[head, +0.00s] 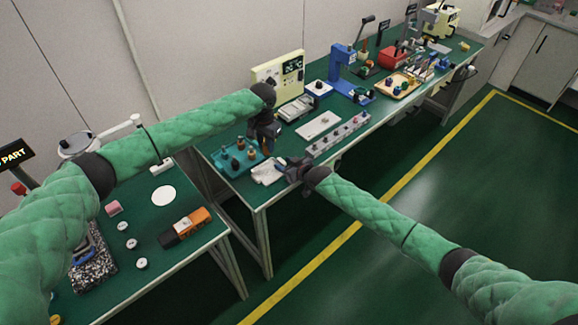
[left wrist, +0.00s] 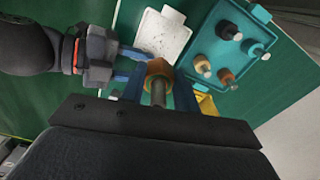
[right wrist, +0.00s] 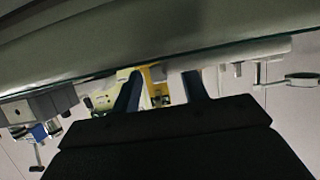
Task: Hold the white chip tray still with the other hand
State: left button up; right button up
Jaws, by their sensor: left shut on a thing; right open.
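The white chip tray (head: 268,172) lies at the near left end of the long green bench; it also shows in the left wrist view (left wrist: 163,30). My right gripper (head: 292,169) is open at the tray's right side, over the bench's front edge. In the left wrist view its blue fingers (left wrist: 130,58) reach the tray's near edge; I cannot tell if they touch it. My left gripper (head: 268,138) is shut on an orange-topped part with a metal stem (left wrist: 158,88), above the bench. A teal tray (head: 232,163) with several similar parts stands beside the chip tray.
A long grey fixture (head: 338,136) and a pale flat plate (head: 318,125) lie right of the chip tray. A cream machine panel (head: 280,75) and a blue press (head: 342,70) stand behind. A second table (head: 150,222) is at left, with a gap between.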

jog(key=shift+c, duration=0.2)
grip_shut()
pick_arm(q)
jog(key=shift+s+f, duration=0.7)
jog(key=shift+f, duration=0.2)
jog(key=n, duration=0.4)
send_over(269, 173)
jog(key=shift+f, duration=4.5)
